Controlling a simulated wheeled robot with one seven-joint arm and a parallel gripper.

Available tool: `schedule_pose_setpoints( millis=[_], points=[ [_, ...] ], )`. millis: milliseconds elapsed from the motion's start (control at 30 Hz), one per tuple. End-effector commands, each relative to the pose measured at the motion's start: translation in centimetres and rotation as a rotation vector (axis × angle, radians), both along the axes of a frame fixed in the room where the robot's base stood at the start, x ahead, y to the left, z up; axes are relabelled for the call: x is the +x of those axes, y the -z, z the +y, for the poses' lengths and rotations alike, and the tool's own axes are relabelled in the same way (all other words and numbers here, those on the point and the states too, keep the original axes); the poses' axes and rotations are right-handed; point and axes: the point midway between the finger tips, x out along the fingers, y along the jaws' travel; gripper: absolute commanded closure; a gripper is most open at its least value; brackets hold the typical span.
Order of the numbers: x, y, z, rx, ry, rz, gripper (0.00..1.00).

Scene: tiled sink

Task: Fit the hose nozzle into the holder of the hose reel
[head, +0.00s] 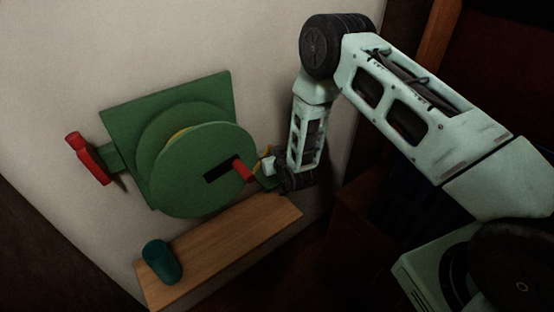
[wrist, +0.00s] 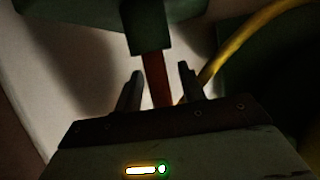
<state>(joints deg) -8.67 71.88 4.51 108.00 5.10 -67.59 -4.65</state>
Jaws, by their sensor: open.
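The green hose reel (head: 165,165) is mounted on the pale wall, with yellow hose (head: 181,136) wound between its discs. A red hammer-shaped piece (head: 88,158) sits at a green bracket on its left side. My gripper (head: 269,165) is at the reel's right side, its fingers hard to make out in the head view. In the wrist view my gripper (wrist: 160,75) is open, its fingers either side of a red bar (wrist: 156,78) below a dark green block (wrist: 147,25). I cannot tell whether this bar is the nozzle, or whether the fingers touch it. Yellow hose (wrist: 240,42) curves past on the right.
The wall left of the reel is clear.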

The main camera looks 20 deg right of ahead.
Motion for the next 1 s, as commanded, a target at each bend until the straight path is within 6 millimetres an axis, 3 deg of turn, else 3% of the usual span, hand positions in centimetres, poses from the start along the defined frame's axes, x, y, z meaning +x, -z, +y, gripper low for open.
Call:
schedule_pose_setpoints(
  millis=[500,700,1000],
  points=[
    [-8.7,-3.4,-1.0,0.0,-0.001,0.001,0.6],
    [-10.2,-4.2,-1.2,0.0,-0.001,0.0,0.6],
    [-10.4,-4.3,-1.2,0.0,-0.001,-0.001,0.6]
  ],
)
